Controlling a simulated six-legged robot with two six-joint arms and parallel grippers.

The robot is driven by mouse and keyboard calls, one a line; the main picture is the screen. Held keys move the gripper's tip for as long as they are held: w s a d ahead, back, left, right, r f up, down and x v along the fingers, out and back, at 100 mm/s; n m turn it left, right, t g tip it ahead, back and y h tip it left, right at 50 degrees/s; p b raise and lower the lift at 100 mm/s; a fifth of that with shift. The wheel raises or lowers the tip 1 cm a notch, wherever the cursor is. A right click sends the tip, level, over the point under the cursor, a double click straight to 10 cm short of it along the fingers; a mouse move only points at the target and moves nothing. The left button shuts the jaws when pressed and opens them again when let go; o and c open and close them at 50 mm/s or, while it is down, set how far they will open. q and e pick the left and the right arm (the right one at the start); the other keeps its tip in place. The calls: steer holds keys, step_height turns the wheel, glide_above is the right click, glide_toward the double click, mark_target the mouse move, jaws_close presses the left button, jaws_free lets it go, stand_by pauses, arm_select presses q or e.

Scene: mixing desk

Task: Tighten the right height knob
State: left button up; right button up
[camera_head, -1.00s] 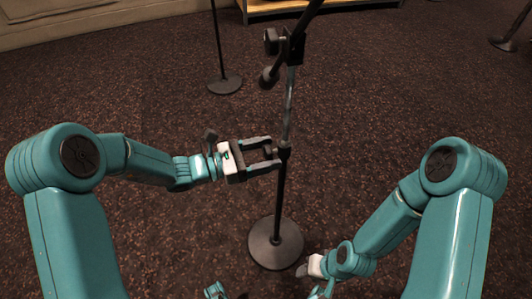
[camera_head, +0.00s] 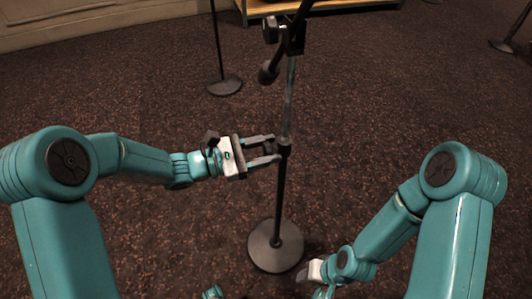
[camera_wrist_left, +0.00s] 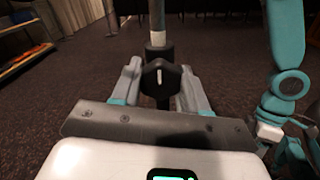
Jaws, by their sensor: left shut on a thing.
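The right microphone stand (camera_head: 281,200) stands upright ahead of me on a round dark base (camera_head: 275,246). Its black height knob (camera_wrist_left: 160,78) is on the collar (camera_head: 284,148) partway up the pole, and shows with a white mark in the left wrist view. My left gripper (camera_head: 270,149) reaches in from the left at collar height. Its fingers (camera_wrist_left: 160,88) lie on both sides of the knob and are shut on it. In the head view the knob is mostly hidden between the fingers. My right gripper (camera_head: 312,271) hangs low, right of the base; its fingers are not clear.
A second stand (camera_head: 224,84) is farther back on the left. Another base (camera_head: 503,45) is at the far right. A wooden shelf (camera_head: 300,10) stands at the back. The boom and its clamp (camera_head: 292,38) are above the collar. The carpet between is clear.

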arm_select(q)
steer(key=shift+f, duration=0.1)
steer(key=o, duration=1.1)
steer(key=shift+c, duration=0.2)
steer(key=p+v, duration=0.2)
steer(key=v, duration=1.4)
steer(key=shift+a, duration=0.2)
steer(key=shift+s, duration=0.1)
